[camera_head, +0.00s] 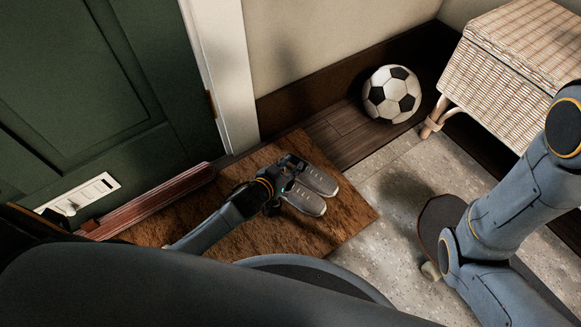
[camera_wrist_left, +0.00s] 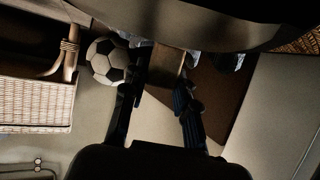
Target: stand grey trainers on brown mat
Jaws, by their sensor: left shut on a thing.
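The pair of grey trainers (camera_head: 309,193) shows in the head view over the right part of the brown mat (camera_head: 350,215), side by side, toes towards the lower right. My left gripper (camera_head: 287,178) is shut on the grey trainers at their heel end, which it partly hides. I cannot tell whether the soles touch the mat. In the left wrist view my left gripper's fingers (camera_wrist_left: 162,88) reach up the picture, with the brown mat (camera_wrist_left: 212,100) behind them; the trainers are hard to make out there. My right gripper is out of view.
A football (camera_head: 391,94) lies by the wall. A wicker bench (camera_head: 515,50) stands at the upper right. A skateboard (camera_head: 438,220) lies beside my right arm. A green door (camera_head: 80,80) is at the left. Grey floor (camera_head: 375,240) is clear between mat and skateboard.

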